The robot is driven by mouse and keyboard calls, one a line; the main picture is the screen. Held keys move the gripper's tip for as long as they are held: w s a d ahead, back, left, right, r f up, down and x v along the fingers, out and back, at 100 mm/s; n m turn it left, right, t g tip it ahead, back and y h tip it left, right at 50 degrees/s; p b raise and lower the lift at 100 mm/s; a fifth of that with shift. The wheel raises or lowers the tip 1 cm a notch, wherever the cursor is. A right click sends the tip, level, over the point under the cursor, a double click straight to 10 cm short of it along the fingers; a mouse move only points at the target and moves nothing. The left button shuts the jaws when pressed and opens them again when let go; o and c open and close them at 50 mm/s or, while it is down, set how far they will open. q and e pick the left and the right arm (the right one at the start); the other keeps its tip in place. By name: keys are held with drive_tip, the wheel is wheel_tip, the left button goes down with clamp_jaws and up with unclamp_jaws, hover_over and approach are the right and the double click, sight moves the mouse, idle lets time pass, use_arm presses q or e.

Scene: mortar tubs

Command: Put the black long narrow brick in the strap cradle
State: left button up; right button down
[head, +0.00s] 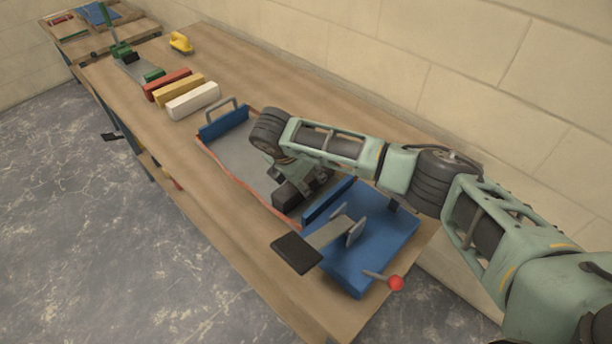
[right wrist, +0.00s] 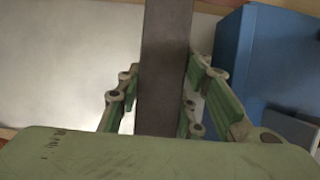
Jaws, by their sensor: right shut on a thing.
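The black long narrow brick (head: 290,195) is held by my right gripper (head: 301,182). In the right wrist view the brick (right wrist: 166,60) runs upright between the two green fingers, which are shut on it. What looks like the strap cradle is a grey bed with an orange-red edge (head: 222,164) and a blue end with a grey handle (head: 224,120). The brick is over its right part, close to a blue upright plate (head: 328,201). I cannot tell whether it touches the bed. The arm hides part of the bed. My left gripper is not in view.
A blue base (head: 375,235) with a grey lever, black pad (head: 297,253) and red knob (head: 396,283) stands at the right. White (head: 193,100), yellow (head: 178,91) and red (head: 167,83) bricks lie at the left. A wall runs behind the bench.

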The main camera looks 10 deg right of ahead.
drive_tip(key=shift+f, duration=0.3)
idle(0.5)
drive_tip(key=c, duration=1.2)
unclamp_jaws()
drive_tip(key=shift+o, duration=0.4)
drive_tip(key=shift+s+f, duration=0.1)
